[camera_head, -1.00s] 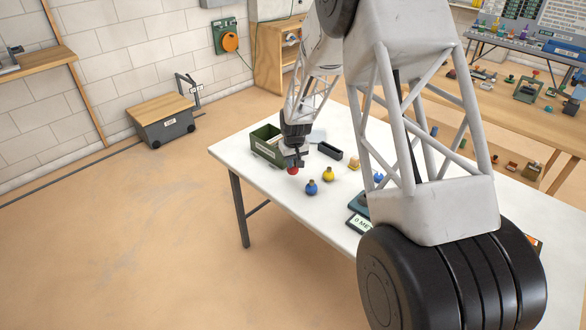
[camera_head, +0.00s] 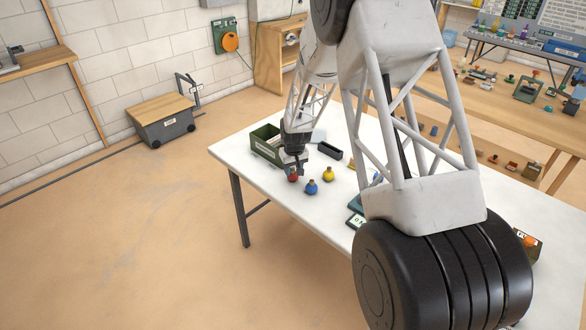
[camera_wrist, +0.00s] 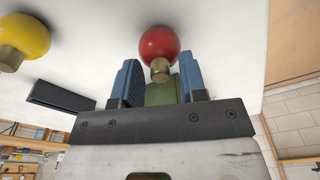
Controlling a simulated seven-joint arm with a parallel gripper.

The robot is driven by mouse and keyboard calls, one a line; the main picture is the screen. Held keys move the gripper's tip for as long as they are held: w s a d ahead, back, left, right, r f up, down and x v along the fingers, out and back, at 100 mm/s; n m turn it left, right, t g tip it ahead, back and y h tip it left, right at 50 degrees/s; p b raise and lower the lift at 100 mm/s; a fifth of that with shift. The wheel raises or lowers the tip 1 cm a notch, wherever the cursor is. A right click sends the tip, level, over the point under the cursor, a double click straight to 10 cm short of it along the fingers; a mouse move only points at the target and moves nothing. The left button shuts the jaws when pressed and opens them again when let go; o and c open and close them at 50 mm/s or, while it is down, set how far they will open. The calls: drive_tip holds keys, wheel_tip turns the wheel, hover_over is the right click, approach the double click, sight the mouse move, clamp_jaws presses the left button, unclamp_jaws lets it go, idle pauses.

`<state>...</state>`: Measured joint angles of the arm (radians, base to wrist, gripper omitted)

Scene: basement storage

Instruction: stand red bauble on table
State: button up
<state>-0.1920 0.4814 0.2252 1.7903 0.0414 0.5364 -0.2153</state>
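The red bauble (camera_head: 293,175) stands on the white table (camera_head: 250,172) near its left end, with its cap up. In the wrist view the red bauble (camera_wrist: 158,44) is just beyond the fingertips, its brass cap towards my gripper (camera_wrist: 160,78). The two blue fingers are apart, with a visible gap beside the cap, and hold nothing. In the head view my gripper (camera_head: 297,163) is right by the bauble and partly overlaps it.
A blue bauble (camera_head: 311,187) and a yellow bauble (camera_head: 328,174) stand close to the right of the red one. A green crate (camera_head: 266,150) and a black tray (camera_head: 329,151) are behind. The table's front left is clear.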

sight(294, 175)
drive_tip(key=shift+r, duration=0.15)
drive_tip(key=shift+s+d+r, duration=0.1)
drive_tip(key=shift+s+r, duration=0.1)
drive_tip(key=shift+r, duration=1.8)
drive_tip(key=shift+s+d+r, duration=0.1)
drive_tip(key=shift+s+r, duration=0.1)
drive_tip(key=shift+r, duration=1.8)
drive_tip(key=shift+s+d+r, duration=0.1)
drive_tip(key=shift+s+r, duration=0.1)
drive_tip(key=shift+r, duration=1.8)
drive_tip(key=s+d+r+m, duration=0.1)
drive_tip(key=s+d+r, duration=0.4)
drive_tip(key=s+r, duration=0.6)
drive_tip(key=s+d+r+m, duration=0.1)
drive_tip(key=s+d+r, duration=0.55)
drive_tip(key=s, duration=0.65)
drive_tip(key=s+d+r, duration=0.1)
drive_tip(key=s, duration=0.8)
drive_tip(key=s+d+r+m+t, duration=0.1)
drive_tip(key=s+d, duration=0.1)
drive_tip(key=s, duration=0.8)
drive_tip(key=s+d+r+m, duration=0.1)
drive_tip(key=s, duration=0.8)
drive_tip(key=shift+s+d+r+h, duration=0.15)
drive_tip(key=shift+d+r+h, duration=0.15)
drive_tip(key=shift+d+r, duration=0.1)
